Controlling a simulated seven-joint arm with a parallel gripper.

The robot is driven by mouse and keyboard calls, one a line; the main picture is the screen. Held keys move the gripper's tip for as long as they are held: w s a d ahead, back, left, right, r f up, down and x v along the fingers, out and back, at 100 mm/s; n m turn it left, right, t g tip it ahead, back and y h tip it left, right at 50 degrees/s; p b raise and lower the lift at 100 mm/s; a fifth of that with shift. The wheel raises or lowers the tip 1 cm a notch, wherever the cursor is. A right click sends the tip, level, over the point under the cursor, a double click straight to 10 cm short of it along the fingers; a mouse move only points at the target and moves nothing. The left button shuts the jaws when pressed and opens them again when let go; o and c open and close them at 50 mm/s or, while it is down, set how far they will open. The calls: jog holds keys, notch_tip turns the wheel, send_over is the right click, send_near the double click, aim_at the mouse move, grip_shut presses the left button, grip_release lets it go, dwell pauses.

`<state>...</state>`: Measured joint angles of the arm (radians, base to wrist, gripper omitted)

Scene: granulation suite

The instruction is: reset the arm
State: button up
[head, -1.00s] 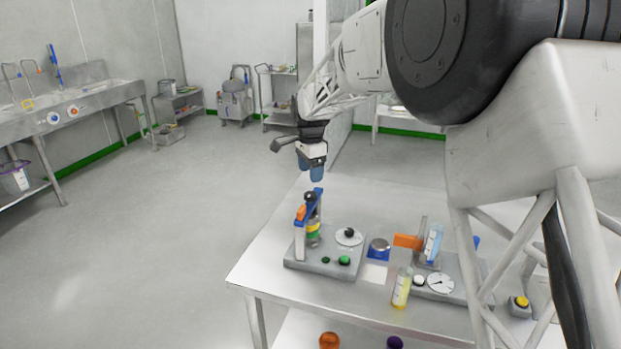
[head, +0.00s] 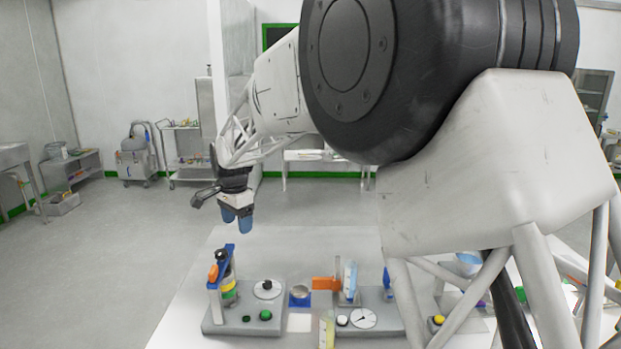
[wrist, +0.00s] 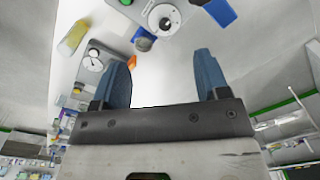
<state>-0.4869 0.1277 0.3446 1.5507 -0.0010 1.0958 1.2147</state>
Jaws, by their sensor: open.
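My gripper (head: 237,218) hangs with its blue fingertips pointing down, above the far left part of the white table (head: 300,244). It also shows in the wrist view (wrist: 162,80), where the two blue fingers stand well apart with nothing between them. It is open and empty. In the head view it appears just above and slightly right of a grey station (head: 240,318) with a blue and orange upright (head: 216,285). My arm covers the right part of the head view and hides some of the table.
A dark-capped bottle (head: 229,290) stands at the upright. Right of it are a small round dish (head: 300,291), a yellow-filled container (head: 327,330) and a second station with a dial (head: 362,318). A yellow button (head: 438,320) lies further right. Carts stand at the back; the floor left is clear.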

jog(key=s+d+r+n+t, duration=0.15)
jog(key=s+d+r, duration=0.25)
jog(key=s+d, duration=0.75)
jog(key=s+d+r+n, duration=0.3)
jog(key=s+d, duration=0.5)
jog(key=d, duration=0.7)
jog(key=s+d+f+n, duration=0.2)
jog(key=s+d, duration=0.4)
jog(key=s, duration=0.6)
jog(key=s+d+f+n, duration=0.1)
jog(key=s+d+f, duration=0.3)
jog(key=s, duration=0.8)
jog(key=d+t, duration=0.1)
jog(key=d, duration=0.1)
jog(key=shift+d+f+n, duration=0.15)
jog(key=shift+d+n, duration=0.15)
jog(key=shift+n, duration=0.05)
